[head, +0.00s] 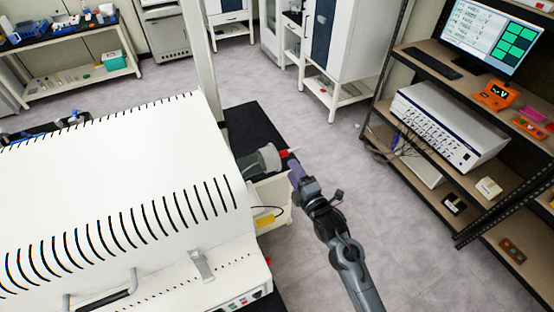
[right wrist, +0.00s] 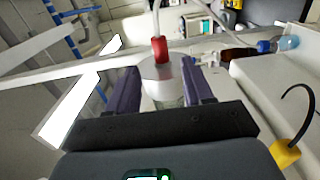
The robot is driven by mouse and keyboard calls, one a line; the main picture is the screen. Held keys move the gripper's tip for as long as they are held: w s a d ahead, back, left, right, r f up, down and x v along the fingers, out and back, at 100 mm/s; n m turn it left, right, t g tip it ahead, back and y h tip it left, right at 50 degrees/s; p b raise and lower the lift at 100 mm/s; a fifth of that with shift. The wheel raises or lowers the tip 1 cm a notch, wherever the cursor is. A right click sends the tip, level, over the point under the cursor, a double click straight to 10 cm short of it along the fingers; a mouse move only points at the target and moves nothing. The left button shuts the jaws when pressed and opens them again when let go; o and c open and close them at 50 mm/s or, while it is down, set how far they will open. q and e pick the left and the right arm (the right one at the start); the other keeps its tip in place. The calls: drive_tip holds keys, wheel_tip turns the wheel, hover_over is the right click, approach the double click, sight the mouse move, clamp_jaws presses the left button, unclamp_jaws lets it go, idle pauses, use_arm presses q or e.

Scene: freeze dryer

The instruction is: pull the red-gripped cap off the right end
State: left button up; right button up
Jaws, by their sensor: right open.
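The white slotted machine (head: 120,190) fills the left of the head view. At its right end is a grey cap (head: 262,160) with a red grip (head: 288,153) pointing right. My right gripper (head: 295,168) is just beside the red grip, with its purple fingers open. In the right wrist view the red grip (right wrist: 159,49) and the pale cap (right wrist: 163,70) show between the open fingers (right wrist: 159,68), with gaps on both sides. Whether the fingers touch the cap cannot be told. My left gripper is not in view.
A black-topped bench (head: 238,122) stands behind the cap. A metal shelf rack (head: 410,110) with a monitor (head: 492,38) and instruments stands at the right. Open grey floor lies between. A yellow object with a black hooked wire (right wrist: 285,153) shows at right in the wrist view.

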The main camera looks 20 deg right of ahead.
sight(284, 156)
drive_tip(key=shift+w+a+b, duration=0.15)
drive_tip(key=shift+w+b, duration=0.6)
drive_tip(key=shift+w, duration=0.6)
drive_tip(key=shift+w+a+b, duration=0.2)
drive_tip(key=shift+w+b, duration=0.6)
drive_tip(key=shift+w, duration=0.6)
drive_tip(key=shift+w+a+b, duration=0.15)
drive_tip(key=shift+w+b, duration=0.6)
drive_tip(key=shift+w, duration=0.95)
drive_tip(key=c, duration=0.8)
clamp_jaws()
drive_tip(key=shift+r, duration=0.1)
